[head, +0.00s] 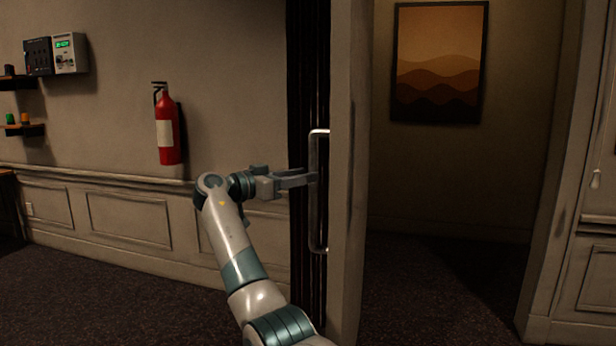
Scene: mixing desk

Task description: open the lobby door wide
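The lobby door seems to be the dark, narrow upright panel (305,80) left of the pale post, seen at a steep angle. A long vertical metal bar handle (314,222) stands on its right side. My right gripper (314,178) reaches in from the left, its fingers pointing right, with the tips at the upper half of the handle. The tips overlap the bar in the picture; I cannot tell whether they grip it or only touch it. My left gripper is not in view.
A pale post (348,150) stands right of the handle. Beyond it, an open doorway shows dark carpet (430,285) and a framed picture (438,62) on the back wall. A red fire extinguisher (168,140) hangs on the left wall. Carpet lies clear at lower left.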

